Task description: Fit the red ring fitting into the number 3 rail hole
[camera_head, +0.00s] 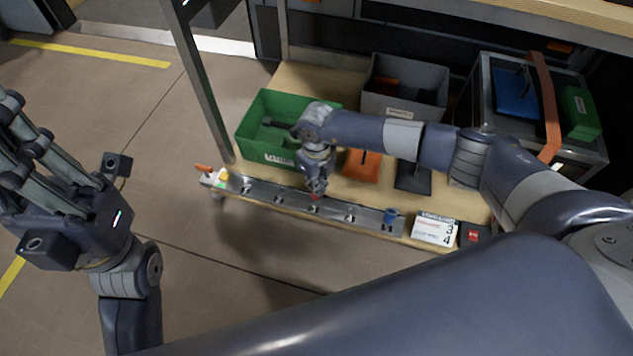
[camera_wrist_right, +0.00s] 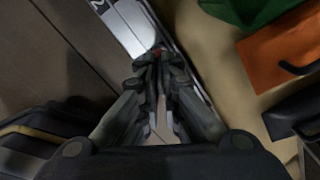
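The metal rail (camera_head: 280,194) runs along the front edge of the wooden shelf and has a row of holes with small dark marks beside them. The hole numbers are too small to read. My right gripper (camera_head: 317,188) points down at the middle of the rail. In the right wrist view its fingers (camera_wrist_right: 158,58) are closed together, with the red ring fitting (camera_wrist_right: 157,50) at their tips, mostly hidden. A bit of the red fitting (camera_head: 314,197) also shows at the rail surface. I cannot tell whether it is in a hole. My left gripper (camera_head: 22,150) is empty, its fingers apart, away from the shelf.
A green bin (camera_head: 257,125), a grey bin (camera_head: 404,108) and an orange piece (camera_head: 361,166) stand behind the rail. Open floor lies in front.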

